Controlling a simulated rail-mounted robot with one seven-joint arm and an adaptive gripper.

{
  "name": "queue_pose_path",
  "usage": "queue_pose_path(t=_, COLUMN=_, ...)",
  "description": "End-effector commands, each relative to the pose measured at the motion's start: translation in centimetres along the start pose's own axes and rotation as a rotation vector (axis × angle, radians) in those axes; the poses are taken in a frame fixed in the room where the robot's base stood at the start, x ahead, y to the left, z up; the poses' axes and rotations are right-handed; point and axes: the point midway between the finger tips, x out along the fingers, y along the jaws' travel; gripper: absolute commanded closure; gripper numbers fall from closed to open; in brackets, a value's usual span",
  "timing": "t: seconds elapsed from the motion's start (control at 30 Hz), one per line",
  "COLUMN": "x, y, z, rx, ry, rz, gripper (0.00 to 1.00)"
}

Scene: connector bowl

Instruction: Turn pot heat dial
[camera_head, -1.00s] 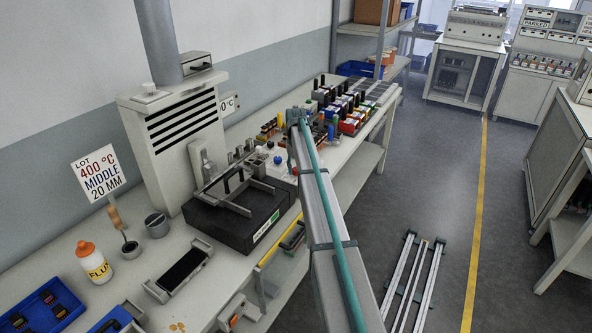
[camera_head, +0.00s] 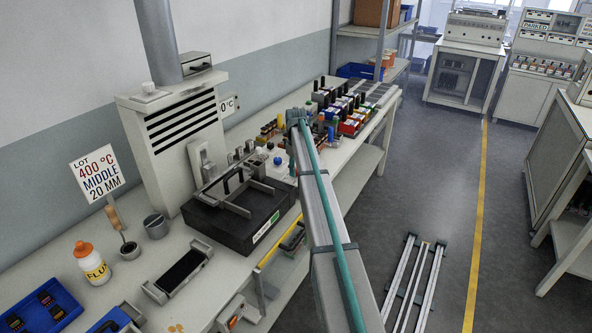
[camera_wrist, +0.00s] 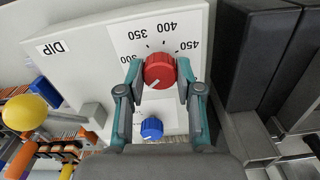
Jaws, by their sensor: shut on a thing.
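The red heat dial (camera_wrist: 160,70) sits on a white panel (camera_wrist: 120,28) in the wrist view, with a scale marked 300, 350, 400 and 450 around it. A white mark shows on its lower-left face. My gripper (camera_wrist: 160,74) is shut on the red dial, with one teal finger on each side. A blue dial (camera_wrist: 151,128) sits below it, between the finger linkages. A sign (camera_head: 98,172) reads LOT 400 °C, MIDDLE, 20 MM.
Dark blocks (camera_wrist: 243,55) stand close to the right of my gripper in the wrist view. A yellow ball-shaped knob (camera_wrist: 22,112) and orange parts lie at the left. In the head view, a flux bottle (camera_head: 93,264) and blue tray (camera_head: 42,309) are at the bench's near left.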

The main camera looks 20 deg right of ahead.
Motion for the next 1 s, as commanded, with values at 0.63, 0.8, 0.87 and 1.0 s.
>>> queue_pose_path(t=0.63, x=0.01, y=-0.01, z=0.02, rx=-0.03, ry=0.0, rz=0.0, gripper=0.52)
queue_pose_path(t=0.8, x=0.01, y=-0.01, z=0.01, rx=-0.03, ry=0.0, rz=0.0, gripper=0.4)
queue_pose_path(t=0.87, x=0.01, y=-0.01, z=0.01, rx=-0.03, ry=0.0, rz=0.0, gripper=0.4)
queue_pose_path(t=1.0, x=-0.05, y=0.0, z=0.01, rx=-0.03, ry=0.0, rz=0.0, gripper=0.4)
